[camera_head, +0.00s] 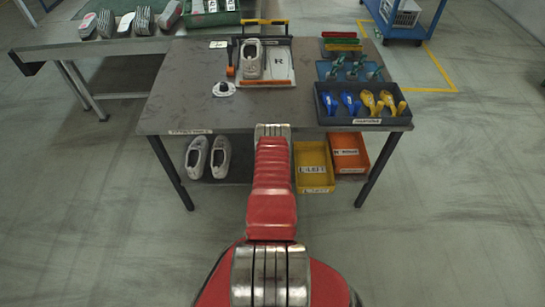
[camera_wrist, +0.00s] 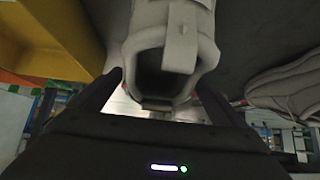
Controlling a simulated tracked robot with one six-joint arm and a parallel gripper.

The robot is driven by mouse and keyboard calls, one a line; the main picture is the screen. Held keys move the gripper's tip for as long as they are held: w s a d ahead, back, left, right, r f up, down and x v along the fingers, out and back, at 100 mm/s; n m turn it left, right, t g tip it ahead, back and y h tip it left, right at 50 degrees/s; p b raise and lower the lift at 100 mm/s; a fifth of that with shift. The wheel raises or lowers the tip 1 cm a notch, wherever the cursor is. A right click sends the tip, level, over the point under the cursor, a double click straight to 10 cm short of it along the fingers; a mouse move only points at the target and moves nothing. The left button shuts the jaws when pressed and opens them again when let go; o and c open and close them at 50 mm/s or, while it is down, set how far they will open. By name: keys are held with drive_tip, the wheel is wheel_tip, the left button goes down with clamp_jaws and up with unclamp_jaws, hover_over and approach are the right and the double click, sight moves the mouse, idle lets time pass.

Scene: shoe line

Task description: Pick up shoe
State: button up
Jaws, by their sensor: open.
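In the wrist view, a pale grey shoe (camera_wrist: 148,28) with a strap over its opening reaches down between the two dark fingers of my gripper (camera_wrist: 158,88). The fingers are open, one on each side of its heel end; I cannot tell whether they touch it. A second pale shoe (camera_wrist: 290,88) lies at the right of that view. In the head view, two pale shoes stand side by side on the lower shelf, a left one (camera_head: 196,156) and a right one (camera_head: 221,144). My gripper is hidden in the head view.
A yellow bin (camera_head: 312,153) and an orange bin (camera_head: 350,160) sit on the lower shelf right of the shoes; yellow also fills the wrist view's upper left. The grey tabletop (camera_head: 200,75) above carries another shoe (camera_head: 251,58) and a dark tool tray (camera_head: 362,123).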

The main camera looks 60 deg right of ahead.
drive_tip(key=shift+c, duration=0.2)
drive_tip(key=c, duration=1.8)
